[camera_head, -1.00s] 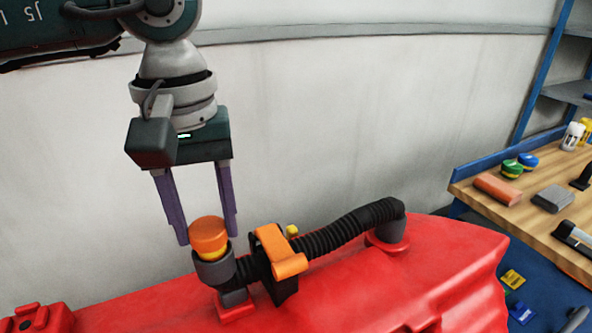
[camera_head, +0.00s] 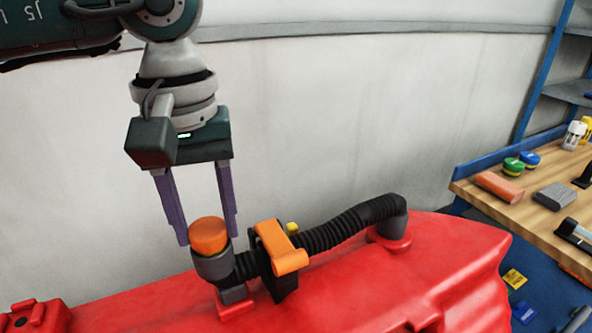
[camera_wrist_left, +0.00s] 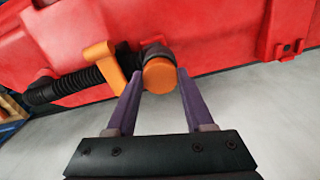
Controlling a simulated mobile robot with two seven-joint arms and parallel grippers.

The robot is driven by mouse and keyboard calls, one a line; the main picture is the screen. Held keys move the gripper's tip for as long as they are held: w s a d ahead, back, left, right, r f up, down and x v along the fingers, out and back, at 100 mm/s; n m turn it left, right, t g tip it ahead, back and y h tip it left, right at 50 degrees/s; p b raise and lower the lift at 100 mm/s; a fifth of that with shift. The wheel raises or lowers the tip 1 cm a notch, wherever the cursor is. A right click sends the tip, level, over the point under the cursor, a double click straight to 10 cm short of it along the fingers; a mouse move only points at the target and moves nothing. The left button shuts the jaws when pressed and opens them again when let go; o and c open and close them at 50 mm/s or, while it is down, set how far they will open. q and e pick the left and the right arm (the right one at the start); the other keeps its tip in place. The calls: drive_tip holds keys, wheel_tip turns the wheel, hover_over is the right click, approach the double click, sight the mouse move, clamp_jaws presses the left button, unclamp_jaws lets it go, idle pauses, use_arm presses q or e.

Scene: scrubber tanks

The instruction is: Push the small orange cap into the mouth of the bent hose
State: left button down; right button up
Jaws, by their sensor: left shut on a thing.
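The orange cap (camera_head: 209,235) sits upright in the grey mouth (camera_head: 212,266) of the bent hose (camera_head: 345,228), with its orange top above the rim and no yellow band showing. My left gripper (camera_head: 208,240) points down from above, its two purple fingers on either side of the cap, shut on it. In the left wrist view the cap (camera_wrist_left: 160,75) lies between the fingertips of the left gripper (camera_wrist_left: 159,75), with the dark hose mouth behind it. My right gripper is in neither view.
An orange clamp (camera_head: 280,250) with a black body holds the hose beside the mouth. The red tank (camera_head: 400,280) lies beneath. A wooden bench (camera_head: 520,220) with several small parts stands at the right. Pale wall (camera_head: 300,120) is behind.

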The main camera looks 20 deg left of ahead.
use_arm(q)
drive_tip(key=shift+f, duration=0.15)
drive_tip(key=shift+b, duration=0.3)
idle(0.4)
unclamp_jaws()
idle(0.5)
drive_tip(key=shift+r, duration=0.2)
drive_tip(key=shift+r+p, duration=1.35)
drive_tip(key=shift+r, duration=0.85)
drive_tip(key=shift+a+r+p, duration=0.1)
drive_tip(key=shift+r+p, duration=1.4)
drive_tip(key=shift+r, duration=1)
